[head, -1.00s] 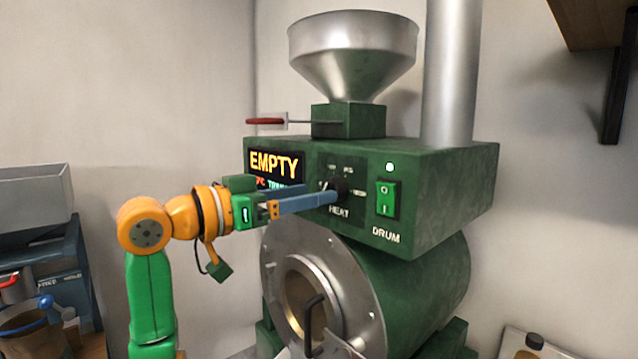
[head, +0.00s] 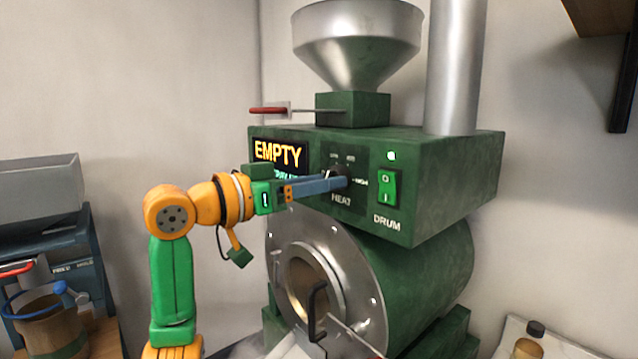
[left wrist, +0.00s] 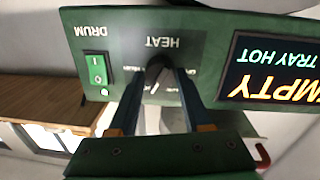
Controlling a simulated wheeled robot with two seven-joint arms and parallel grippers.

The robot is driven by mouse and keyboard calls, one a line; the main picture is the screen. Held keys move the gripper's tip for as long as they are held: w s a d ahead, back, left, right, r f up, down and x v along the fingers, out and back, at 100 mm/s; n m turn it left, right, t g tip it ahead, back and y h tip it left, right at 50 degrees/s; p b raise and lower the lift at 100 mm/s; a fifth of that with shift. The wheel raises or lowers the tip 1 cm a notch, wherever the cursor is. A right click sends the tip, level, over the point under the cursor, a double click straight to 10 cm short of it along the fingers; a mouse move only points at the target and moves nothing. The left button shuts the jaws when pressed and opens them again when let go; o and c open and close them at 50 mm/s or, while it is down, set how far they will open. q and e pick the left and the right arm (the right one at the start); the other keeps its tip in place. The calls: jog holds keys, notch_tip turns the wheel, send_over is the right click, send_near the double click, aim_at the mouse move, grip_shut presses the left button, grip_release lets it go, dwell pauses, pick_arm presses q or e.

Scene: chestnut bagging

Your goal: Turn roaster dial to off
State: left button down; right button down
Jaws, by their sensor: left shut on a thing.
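The green roaster (head: 440,165) has a dark dial (head: 340,171) on its HEAT panel, with LOW, MED and HIGH marks around it. My left gripper (head: 343,182) reaches in from the left and is shut on this dial, its blue fingers partly covering it. In the left wrist view, upside down, the dial (left wrist: 156,66) sits between the two fingertips (left wrist: 159,76). A white pointer line shows on the dial; its exact setting is hard to read. The display (head: 279,156) reads EMPTY, with TRAY HOT below it in the wrist view. My right gripper is not in view.
The green DRUM switch (head: 387,188) is just right of the dial. A red-handled slide (head: 268,110) and steel hopper (head: 357,35) are above, the round drum front (head: 330,240) below.

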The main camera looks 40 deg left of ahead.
pick_arm(q)
jog(key=n+y, duration=0.1)
jog(key=n, duration=1.1)
jog(key=n+t, duration=0.1)
jog(key=n, duration=1.1)
jog(key=shift+d+r+y+b, duration=0.15)
jog(key=shift+d+y+b, duration=0.05)
jog(key=shift+y+b, duration=0.2)
jog(key=shift+n, duration=0.4)
jog(key=shift+c, duration=1.7)
grip_release()
jog(key=s+b, duration=0.2)
jog(key=s, duration=0.5)
jog(key=shift+a+f+b, duration=0.15)
jog(key=shift+f+b, duration=0.15)
jog(key=shift+b, duration=0.1)
